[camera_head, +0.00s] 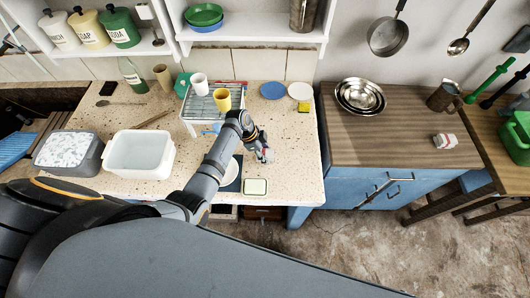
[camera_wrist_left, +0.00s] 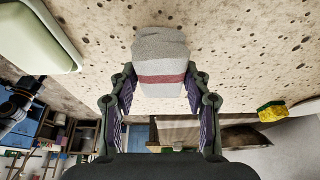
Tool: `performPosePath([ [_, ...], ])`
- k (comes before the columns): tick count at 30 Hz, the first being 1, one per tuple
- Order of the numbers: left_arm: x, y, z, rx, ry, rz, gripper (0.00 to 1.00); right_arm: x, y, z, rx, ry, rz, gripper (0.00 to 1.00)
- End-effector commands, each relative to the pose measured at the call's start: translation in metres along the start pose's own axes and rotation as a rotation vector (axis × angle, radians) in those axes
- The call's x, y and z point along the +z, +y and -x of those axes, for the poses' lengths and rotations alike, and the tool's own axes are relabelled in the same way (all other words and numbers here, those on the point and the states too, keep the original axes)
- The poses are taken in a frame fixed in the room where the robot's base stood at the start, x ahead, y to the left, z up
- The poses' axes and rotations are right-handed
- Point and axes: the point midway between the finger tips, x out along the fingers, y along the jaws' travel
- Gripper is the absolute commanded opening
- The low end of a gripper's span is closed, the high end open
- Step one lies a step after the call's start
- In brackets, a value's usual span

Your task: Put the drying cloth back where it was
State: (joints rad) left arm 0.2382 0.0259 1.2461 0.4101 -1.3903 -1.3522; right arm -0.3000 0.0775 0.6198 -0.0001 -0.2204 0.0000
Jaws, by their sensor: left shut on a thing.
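The drying cloth is a pale grey folded bundle with a red stripe; in the left wrist view the cloth (camera_wrist_left: 160,50) sits between the fingertips of my left gripper (camera_wrist_left: 160,78). In the head view my left gripper (camera_head: 263,153) is over the right part of the speckled stone counter (camera_head: 295,155). It is shut on the cloth, which is mostly hidden there. I cannot tell whether the cloth touches the stone. My right gripper is not in view.
A soap dish (camera_head: 256,186) lies near the counter's front edge. A rack (camera_head: 205,105) with cups stands behind my arm. A yellow sponge (camera_head: 304,107) lies at the back right. The wooden counter (camera_head: 400,140) holds steel bowls (camera_head: 360,97) and a small white-and-red item (camera_head: 445,141).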

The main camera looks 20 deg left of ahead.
Motion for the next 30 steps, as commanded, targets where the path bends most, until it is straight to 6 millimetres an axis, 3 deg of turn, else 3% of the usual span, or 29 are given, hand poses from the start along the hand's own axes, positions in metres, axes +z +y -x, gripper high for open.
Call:
performPosePath([
  [8, 0.001, 0.0, -0.003, 0.0, 0.0, 0.0, 0.23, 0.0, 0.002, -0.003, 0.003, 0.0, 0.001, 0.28],
  [9, 0.001, 0.0, -0.002, 0.0, 0.0, 0.0, 0.54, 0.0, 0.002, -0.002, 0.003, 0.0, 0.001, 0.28],
  [13, 0.001, 0.0, -0.002, 0.0, 0.0, 0.001, 0.71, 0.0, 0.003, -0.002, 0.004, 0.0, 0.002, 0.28],
  [24, 0.0, -0.001, 0.004, -0.002, 0.0, 0.001, 0.71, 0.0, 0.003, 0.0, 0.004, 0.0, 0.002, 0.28],
  [30, 0.002, -0.002, 0.044, -0.005, -0.001, 0.0, 0.71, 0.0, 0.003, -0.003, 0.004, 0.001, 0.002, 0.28],
])
